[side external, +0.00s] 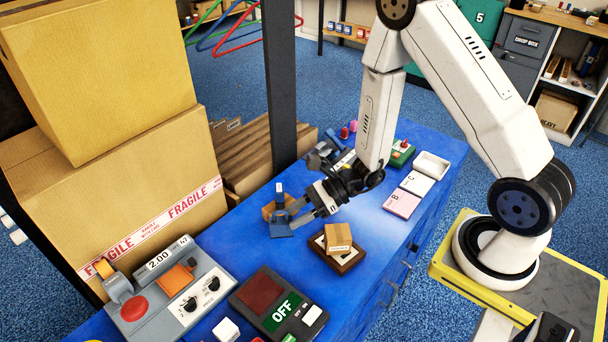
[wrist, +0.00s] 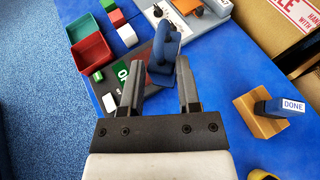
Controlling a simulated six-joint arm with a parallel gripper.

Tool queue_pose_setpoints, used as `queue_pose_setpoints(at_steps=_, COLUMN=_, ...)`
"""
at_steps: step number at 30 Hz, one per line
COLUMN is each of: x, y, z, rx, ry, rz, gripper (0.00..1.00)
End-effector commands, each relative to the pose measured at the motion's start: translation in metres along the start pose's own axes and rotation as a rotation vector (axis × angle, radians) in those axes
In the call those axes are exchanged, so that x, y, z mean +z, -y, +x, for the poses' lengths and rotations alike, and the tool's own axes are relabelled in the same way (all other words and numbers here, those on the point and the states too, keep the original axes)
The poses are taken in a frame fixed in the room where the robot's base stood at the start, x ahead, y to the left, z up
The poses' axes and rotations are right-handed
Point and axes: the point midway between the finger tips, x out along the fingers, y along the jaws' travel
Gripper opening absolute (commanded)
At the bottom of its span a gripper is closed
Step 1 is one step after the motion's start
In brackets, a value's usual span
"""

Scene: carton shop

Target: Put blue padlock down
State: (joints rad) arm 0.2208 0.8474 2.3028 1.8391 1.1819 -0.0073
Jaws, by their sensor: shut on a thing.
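The blue padlock (side external: 280,225) is held at the tips of my gripper (side external: 308,210) in the side view, over or on the blue table beside a wooden stamp block. In the wrist view the padlock (wrist: 164,62) sits between the two dark fingertips of my gripper (wrist: 160,75), its looped end pointing away from me. The gripper is shut on it. Whether the padlock's underside touches the table cannot be told.
The wooden block (wrist: 262,118) with its blue DONE stamp stands close by. A brown tray (side external: 344,262) holding a small carton, a control panel (side external: 262,318) and pink pad B (side external: 402,203) are around. Tall cartons (side external: 140,190) line the back. Blue table (side external: 225,240) shows between.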

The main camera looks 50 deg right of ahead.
Motion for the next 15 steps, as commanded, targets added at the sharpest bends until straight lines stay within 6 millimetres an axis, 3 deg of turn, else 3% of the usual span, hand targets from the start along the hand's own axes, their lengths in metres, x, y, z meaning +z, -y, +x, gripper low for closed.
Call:
queue_pose_setpoints(at_steps=9, x=-0.025, y=0.000, z=0.010, rx=0.000, ry=0.001, rz=0.002, gripper=0.00)
queue_pose_setpoints(at_steps=15, x=-0.029, y=0.001, z=0.012, rx=-0.002, ry=0.002, rz=-0.001, gripper=0.00)
